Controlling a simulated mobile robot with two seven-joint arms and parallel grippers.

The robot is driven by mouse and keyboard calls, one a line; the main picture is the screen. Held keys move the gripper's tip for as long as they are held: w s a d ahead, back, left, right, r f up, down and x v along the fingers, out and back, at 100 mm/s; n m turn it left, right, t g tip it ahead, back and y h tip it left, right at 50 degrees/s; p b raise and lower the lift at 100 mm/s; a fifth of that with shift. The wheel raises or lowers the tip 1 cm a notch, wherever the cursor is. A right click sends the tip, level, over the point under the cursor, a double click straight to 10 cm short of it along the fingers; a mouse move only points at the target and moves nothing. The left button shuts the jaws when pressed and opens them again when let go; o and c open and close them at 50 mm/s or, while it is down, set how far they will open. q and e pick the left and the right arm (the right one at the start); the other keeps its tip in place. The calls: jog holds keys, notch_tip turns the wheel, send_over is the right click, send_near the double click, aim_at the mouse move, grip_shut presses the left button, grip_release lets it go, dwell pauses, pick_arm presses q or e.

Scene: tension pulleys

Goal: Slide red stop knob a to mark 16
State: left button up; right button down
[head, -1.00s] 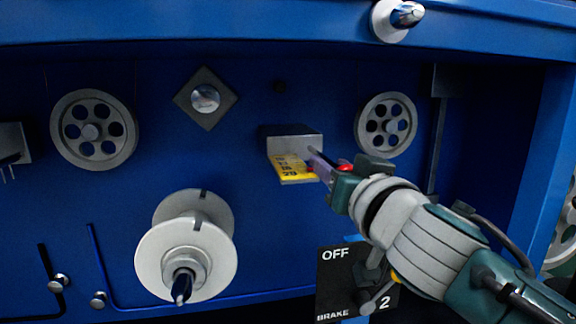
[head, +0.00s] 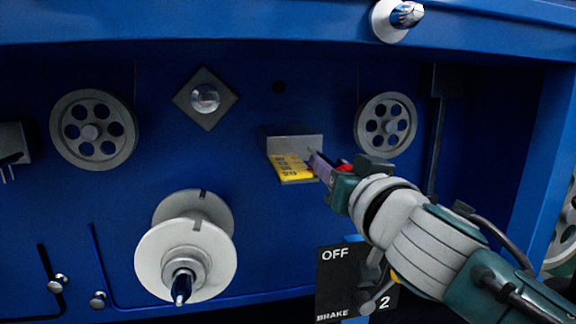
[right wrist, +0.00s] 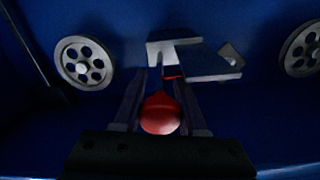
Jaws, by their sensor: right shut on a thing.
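The red stop knob (right wrist: 160,114) sits between the two fingers of my right gripper (right wrist: 162,95) in the right wrist view. My right gripper (head: 322,168) is shut on it in the head view, where only a small red part of the knob (head: 344,167) shows. The knob is at the right side of a grey bracket (head: 295,141) with a yellow number scale (head: 290,167) below it. The scale's numbers are too small and dark to read surely. My left gripper is not in view.
Spoked pulleys stand on the blue panel at left (head: 94,130) and right (head: 386,125). A white spool (head: 185,250) sticks out at lower left. A black brake switch plate (head: 335,280) is below my right arm.

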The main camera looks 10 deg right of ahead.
jog(key=shift+w+f+b, duration=0.2)
jog(key=shift+w+b, duration=0.5)
jog(key=shift+w, duration=0.45)
jog(key=shift+w+r, duration=0.1)
jog(key=shift+r, duration=0.1)
jog(key=shift+c, duration=2.3)
grip_release()
